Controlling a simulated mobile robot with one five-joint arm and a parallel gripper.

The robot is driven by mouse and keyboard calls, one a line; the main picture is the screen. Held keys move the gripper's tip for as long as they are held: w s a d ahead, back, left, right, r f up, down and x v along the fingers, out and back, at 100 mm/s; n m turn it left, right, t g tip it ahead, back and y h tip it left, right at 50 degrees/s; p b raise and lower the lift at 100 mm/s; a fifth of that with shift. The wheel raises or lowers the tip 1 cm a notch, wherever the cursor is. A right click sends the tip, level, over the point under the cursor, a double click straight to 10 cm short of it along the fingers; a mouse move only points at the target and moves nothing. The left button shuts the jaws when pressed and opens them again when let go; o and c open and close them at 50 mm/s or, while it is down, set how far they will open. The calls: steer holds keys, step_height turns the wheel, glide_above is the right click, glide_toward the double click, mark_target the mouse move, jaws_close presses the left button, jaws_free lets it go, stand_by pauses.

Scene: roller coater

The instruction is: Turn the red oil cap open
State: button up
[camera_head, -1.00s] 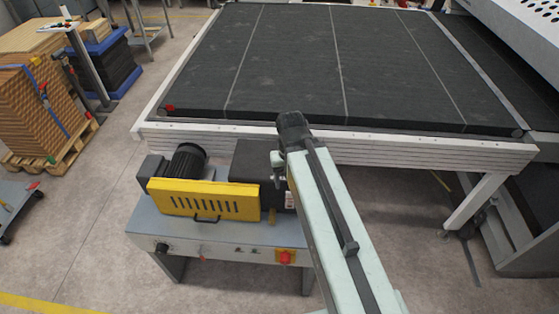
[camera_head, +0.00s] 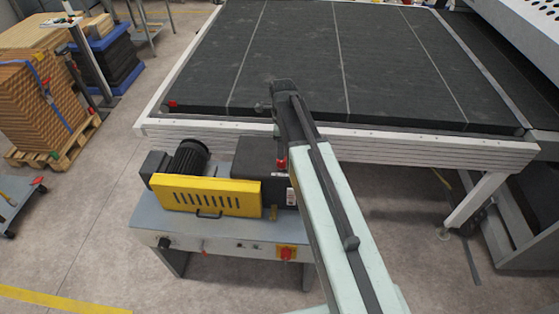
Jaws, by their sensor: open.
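A small red part (camera_head: 281,163), which looks like the red oil cap, shows at the right end of the black housing (camera_head: 254,158) on the machine. It is beside the left edge of my arm, which partly covers the area around it. The dark end of my arm reaches above and beyond the machine, over the front edge of the large black-topped table. The jaws of my gripper do not show; the end of my arm hides them. Whether the cap is turned cannot be told at this size.
The machine has a yellow guard (camera_head: 205,195), a black motor (camera_head: 188,158) and a red switch (camera_head: 287,253) on its grey cabinet. The black-topped table (camera_head: 400,148) stands close behind it. Stacked boards (camera_head: 30,105) are at left. Floor is open at lower left.

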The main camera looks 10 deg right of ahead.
mark_target(282, 162)
step_height(282, 162, down, 7)
steer(key=b, duration=0.6)
steer(key=shift+f, duration=0.15)
